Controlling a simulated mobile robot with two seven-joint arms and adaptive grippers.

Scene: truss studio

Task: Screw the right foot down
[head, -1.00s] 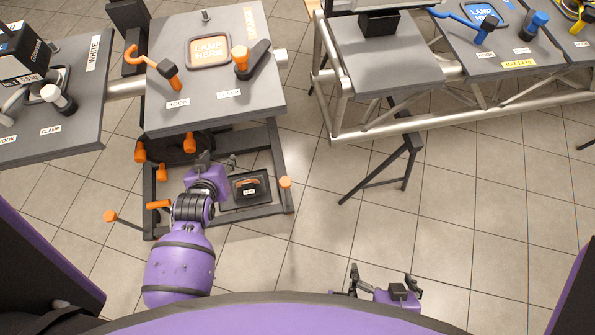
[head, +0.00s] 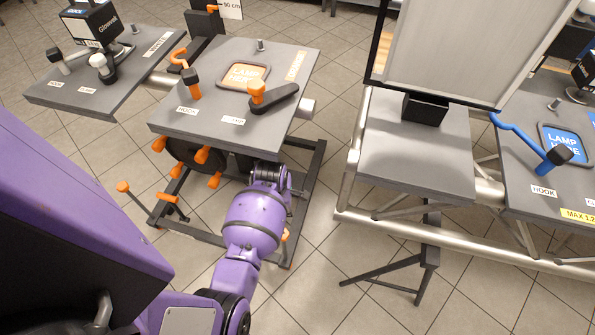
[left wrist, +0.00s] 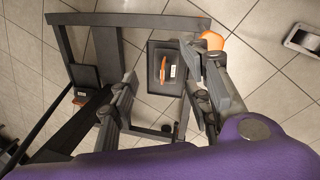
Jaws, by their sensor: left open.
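The dark floor frame (head: 318,165) of the orange station carries several orange knobs. One orange knob (head: 284,236) is at the frame's right front corner, partly covered by my left arm in the head view. In the left wrist view an orange knob (left wrist: 211,41) shows beside the right-hand finger of my left gripper (left wrist: 160,92). The gripper's fingers are wide apart, with nothing held between them. I cannot tell whether a finger touches the knob. In the head view the gripper is hidden behind my arm. My right gripper is out of view.
A black block with an orange handle (left wrist: 163,68) sits on a dark tray within the frame. The orange station's grey tabletop (head: 190,122) overhangs the frame. A silver truss (head: 400,232) with a folding leg (head: 430,250) stands right. Tiled floor between is clear.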

